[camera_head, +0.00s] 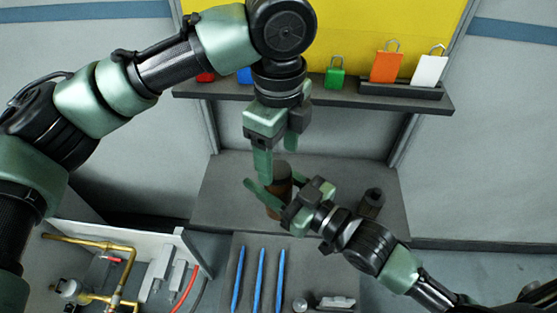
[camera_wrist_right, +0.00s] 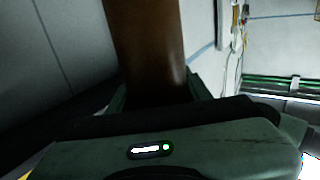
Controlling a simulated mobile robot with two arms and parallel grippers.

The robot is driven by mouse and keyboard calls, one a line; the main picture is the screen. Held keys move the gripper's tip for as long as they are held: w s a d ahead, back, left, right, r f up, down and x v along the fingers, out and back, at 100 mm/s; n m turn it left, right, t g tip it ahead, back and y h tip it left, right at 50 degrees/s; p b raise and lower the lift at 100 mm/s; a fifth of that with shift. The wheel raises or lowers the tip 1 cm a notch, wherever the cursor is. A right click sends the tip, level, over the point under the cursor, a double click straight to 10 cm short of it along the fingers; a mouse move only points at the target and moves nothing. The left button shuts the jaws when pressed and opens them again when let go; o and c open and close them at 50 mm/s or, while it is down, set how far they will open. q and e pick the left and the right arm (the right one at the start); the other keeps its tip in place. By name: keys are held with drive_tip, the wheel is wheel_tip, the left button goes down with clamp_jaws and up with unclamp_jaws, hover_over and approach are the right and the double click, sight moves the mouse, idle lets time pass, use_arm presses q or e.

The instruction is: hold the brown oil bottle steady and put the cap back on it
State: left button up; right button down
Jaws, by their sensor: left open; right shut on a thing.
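My right gripper (camera_head: 275,200) is shut on the bottle from the front right. In the right wrist view the brown bottle (camera_wrist_right: 148,45) rises between the fingers of the right gripper (camera_wrist_right: 155,95). My left gripper (camera_head: 277,158) points down just above and left of the bottle's top, open, with no cap visible between its fingers. The bottle's top is partly covered by the left gripper. I cannot make out the cap.
A small dark object (camera_head: 371,203) stands on the lower shelf (camera_head: 230,190) at right. Green, orange and white padlock-like tags (camera_head: 386,66) stand on the upper shelf (camera_head: 310,92). Blue sticks (camera_head: 259,280) lie on a grey panel in front. Brass pipes (camera_head: 125,265) are at lower left.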

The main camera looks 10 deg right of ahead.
use_arm(q)
wheel_tip(320, 180, up, 9)
idle(0.3)
drive_tip(key=shift+r, duration=0.1)
idle(0.4)
